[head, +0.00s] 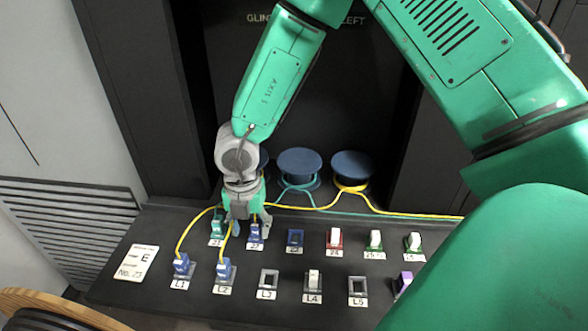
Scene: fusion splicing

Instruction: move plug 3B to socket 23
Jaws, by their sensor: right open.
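My right gripper (247,226) reaches down from above at the left part of the dark sloped panel. Its fingers are open, around or just beside a blue plug (254,231) in the upper row; I cannot tell whether they touch it. The gripper partly hides this plug, and no plug marking reading 3B is legible. Just to its right is an empty blue-framed socket (295,238); its small label is hard to read, but it sits left of the socket labelled 24 and fits 23. My left gripper is not in view.
Blue plugs stand at L1 (181,264) and L2 (223,268), with yellow cables. L3 (268,281) and L5 (357,286) look empty. A white plug (314,278) stands at L4. Blue spools (299,162) with cables stand behind. A note card (136,262) lies left.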

